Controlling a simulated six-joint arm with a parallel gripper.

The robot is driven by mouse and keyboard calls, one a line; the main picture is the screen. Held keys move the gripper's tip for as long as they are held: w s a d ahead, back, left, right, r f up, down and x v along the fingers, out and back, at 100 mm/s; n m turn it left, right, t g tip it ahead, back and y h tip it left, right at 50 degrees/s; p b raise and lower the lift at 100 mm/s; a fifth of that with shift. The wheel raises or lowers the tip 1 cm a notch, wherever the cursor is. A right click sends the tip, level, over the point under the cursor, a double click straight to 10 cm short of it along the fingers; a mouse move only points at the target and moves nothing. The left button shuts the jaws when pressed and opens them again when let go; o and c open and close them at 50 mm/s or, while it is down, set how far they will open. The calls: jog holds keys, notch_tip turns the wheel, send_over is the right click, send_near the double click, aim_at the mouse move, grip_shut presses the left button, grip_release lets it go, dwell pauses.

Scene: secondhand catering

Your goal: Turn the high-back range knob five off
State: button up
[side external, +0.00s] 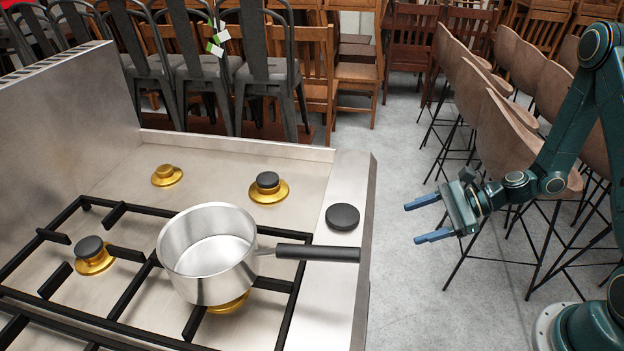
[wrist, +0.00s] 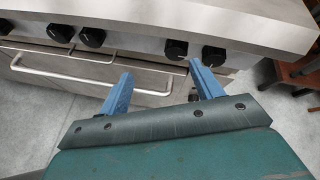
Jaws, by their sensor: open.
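The high-back range (side external: 325,290) fills the left of the side view. In the wrist view its front panel carries several black knobs, among them a left knob (wrist: 60,32), its neighbour (wrist: 92,37), a third (wrist: 176,48) and the rightmost one (wrist: 214,56). I cannot tell which is knob five, and their pointer marks are too small to read. My gripper (side external: 413,223) is open and empty, with blue fingers pointing at the range front, apart from it. In the wrist view my gripper (wrist: 160,69) points toward the two right knobs. The knobs are hidden in the side view.
A silver saucepan (side external: 210,240) sits on the black grate, its black handle reaching over the front ledge. A black disc (side external: 342,217) lies on that ledge. An oven handle (wrist: 85,78) runs below the knobs. Brown chairs (side external: 500,130) stand behind my arm; grey floor is free between.

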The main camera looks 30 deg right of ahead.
jog(key=f+m, duration=0.1)
jog(key=d+f+m+t, duration=0.1)
jog(key=m, duration=0.1)
jog(key=d+f+m+t, duration=0.1)
jog(key=shift+w+m, duration=0.3)
jog(key=shift+m, duration=0.1)
jog(key=shift+w+a, duration=0.1)
jog(key=x, duration=1.3)
jog(key=shift+w+f, duration=0.15)
jog(key=shift+w, duration=0.1)
jog(key=c, duration=1)
